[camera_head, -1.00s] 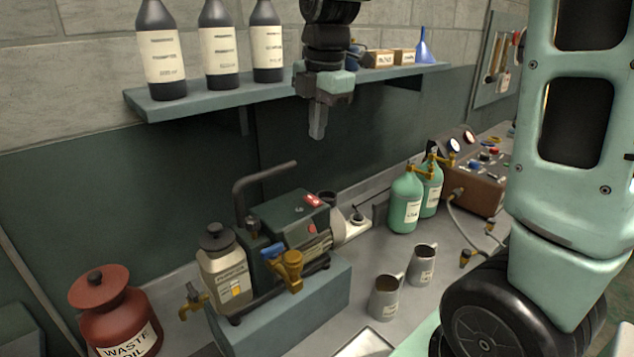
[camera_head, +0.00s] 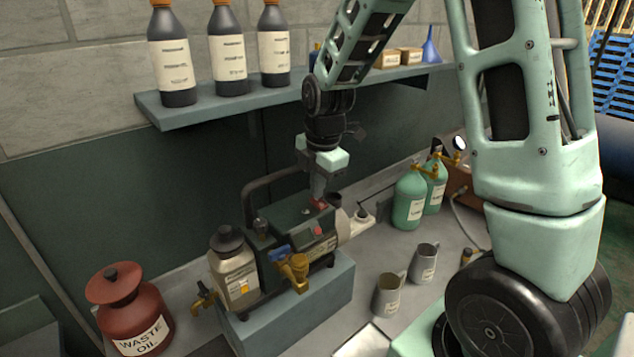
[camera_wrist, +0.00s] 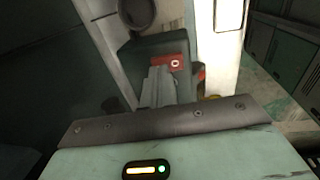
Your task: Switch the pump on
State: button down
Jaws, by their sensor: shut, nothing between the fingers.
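The pump (camera_head: 300,235) is a dark green and grey unit with a curved black handle, standing on a blue-grey block. A red switch (camera_head: 319,203) is on its top near the right end; it also shows as a red patch with a pale round mark in the wrist view (camera_wrist: 174,63). My gripper (camera_head: 318,196) is shut and empty, pointing down over the switch. In the wrist view its fingertips (camera_wrist: 160,72) are right beside the red switch. I cannot tell whether they touch it. The fingers partly hide the switch in the head view.
A red waste oil can (camera_head: 130,310) is at left. Green cylinders (camera_head: 411,198) and metal jugs (camera_head: 388,295) stand right. A shelf (camera_head: 215,108) with dark bottles is above.

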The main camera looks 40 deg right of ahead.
jog(key=shift+f, duration=0.45)
jog(key=shift+w+p, duration=0.1)
jog(key=shift+p, duration=0.2)
jog(key=shift+w+f+g, duration=0.1)
jog(key=shift+g, duration=0.3)
jog(key=shift+f, duration=0.25)
